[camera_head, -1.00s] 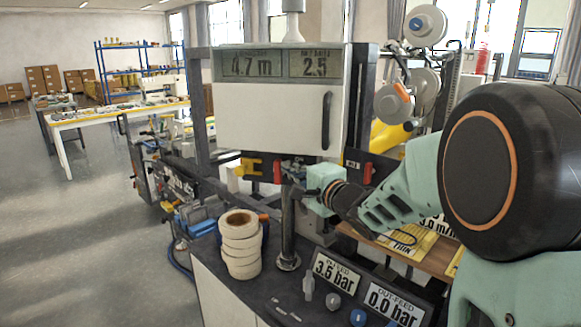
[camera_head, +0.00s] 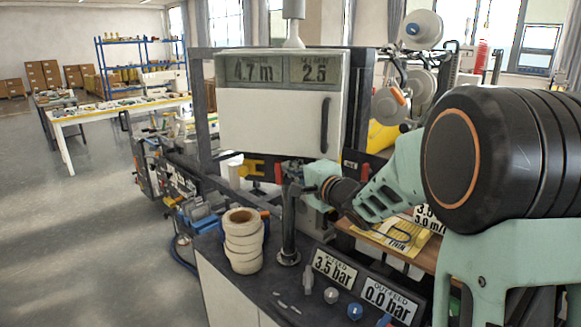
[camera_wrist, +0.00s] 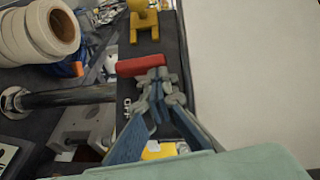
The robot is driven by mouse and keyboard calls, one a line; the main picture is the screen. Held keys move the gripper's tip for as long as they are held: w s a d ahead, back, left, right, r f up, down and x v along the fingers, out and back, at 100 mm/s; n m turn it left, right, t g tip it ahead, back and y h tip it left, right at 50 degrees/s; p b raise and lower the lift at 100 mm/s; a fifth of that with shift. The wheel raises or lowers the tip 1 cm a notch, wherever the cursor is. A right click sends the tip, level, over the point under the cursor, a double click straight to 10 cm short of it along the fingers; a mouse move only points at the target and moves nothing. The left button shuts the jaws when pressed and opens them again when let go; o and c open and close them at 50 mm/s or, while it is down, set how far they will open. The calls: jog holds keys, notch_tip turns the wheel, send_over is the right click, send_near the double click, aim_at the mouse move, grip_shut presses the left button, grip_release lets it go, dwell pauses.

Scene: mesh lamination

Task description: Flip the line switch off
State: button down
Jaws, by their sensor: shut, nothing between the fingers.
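A red bar-shaped piece (camera_wrist: 142,65) sits on a dark panel in the wrist view. It may be the line switch; no label on it can be read. In the head view a red piece (camera_head: 278,173) shows under the white cabinet. My gripper (camera_wrist: 155,82) is shut and empty, its fingertips at or very close to the right part of the red piece. Whether they touch it I cannot tell. In the head view the fingertips are partly hidden by the post and the gripper's body. A yellow bracket-like piece (camera_wrist: 144,20) is on the same panel beyond the red one.
A dark upright post (camera_head: 288,225) stands close in front of my gripper. A stack of tape rolls (camera_head: 243,240) is left of it. The white cabinet (camera_head: 275,120) hangs just above. A pressure display (camera_head: 334,270) reads 3.5 bar at the front.

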jog(key=shift+a+r+p, duration=0.3)
jog(key=shift+r+p, duration=0.15)
jog(key=shift+p, duration=0.55)
jog(key=shift+w+a+r+p, duration=0.1)
jog(key=shift+a+p, duration=0.25)
jog(key=shift+p, duration=0.45)
jog(key=v, duration=1.2)
